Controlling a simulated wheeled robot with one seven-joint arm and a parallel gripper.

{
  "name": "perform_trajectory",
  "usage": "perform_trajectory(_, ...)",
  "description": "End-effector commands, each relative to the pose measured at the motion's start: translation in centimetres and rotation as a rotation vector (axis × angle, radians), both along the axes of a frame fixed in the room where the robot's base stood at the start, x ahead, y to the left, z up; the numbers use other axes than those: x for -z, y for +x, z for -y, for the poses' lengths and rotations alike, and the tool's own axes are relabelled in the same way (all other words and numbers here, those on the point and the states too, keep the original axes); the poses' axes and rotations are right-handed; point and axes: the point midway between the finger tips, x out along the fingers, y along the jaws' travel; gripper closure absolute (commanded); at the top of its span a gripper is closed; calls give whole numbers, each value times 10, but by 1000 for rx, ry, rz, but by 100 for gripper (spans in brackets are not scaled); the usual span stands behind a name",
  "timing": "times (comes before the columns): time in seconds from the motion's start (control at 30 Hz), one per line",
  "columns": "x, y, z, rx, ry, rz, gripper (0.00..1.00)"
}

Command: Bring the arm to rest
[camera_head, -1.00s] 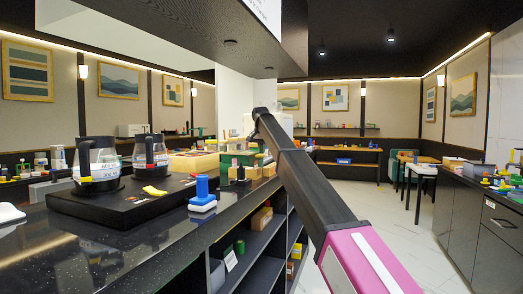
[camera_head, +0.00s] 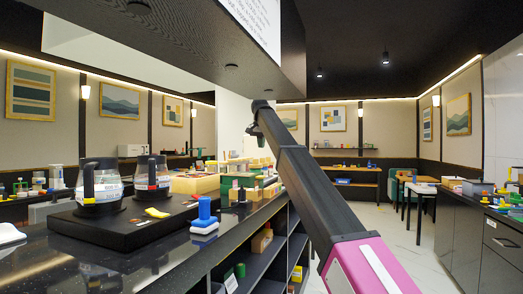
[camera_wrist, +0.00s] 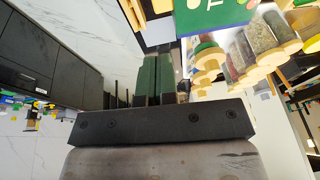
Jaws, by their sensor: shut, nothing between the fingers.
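My arm (camera_head: 318,195) reaches up and away from the lower right of the head view, above the aisle side of the counter. Its far end bends over, and my gripper (camera_head: 254,130) shows there only small and dark. In the wrist view my gripper (camera_wrist: 157,82) has its two dark green fingers side by side, shut and empty. Nothing touches the fingers in that view.
On the black counter (camera_head: 130,262) at left stand two glass coffee pots (camera_head: 100,185) on a black base (camera_head: 110,222), and a blue-and-white item (camera_head: 204,218). An overhead panel (camera_head: 200,50) hangs above. Open white floor (camera_head: 400,240) lies right, before dark cabinets (camera_head: 460,220).

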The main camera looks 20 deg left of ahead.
Motion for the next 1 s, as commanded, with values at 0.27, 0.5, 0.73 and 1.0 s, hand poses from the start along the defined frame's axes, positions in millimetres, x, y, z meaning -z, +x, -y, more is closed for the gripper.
perform_trajectory(0.27,0,0,0,0,0,0,100)
perform_trajectory(0.5,10,0,5,0,-3,-3,100)
perform_trajectory(0.73,112,5,57,-9,-24,-28,100)
perform_trajectory(1.0,262,-1,143,-28,-49,-66,100)
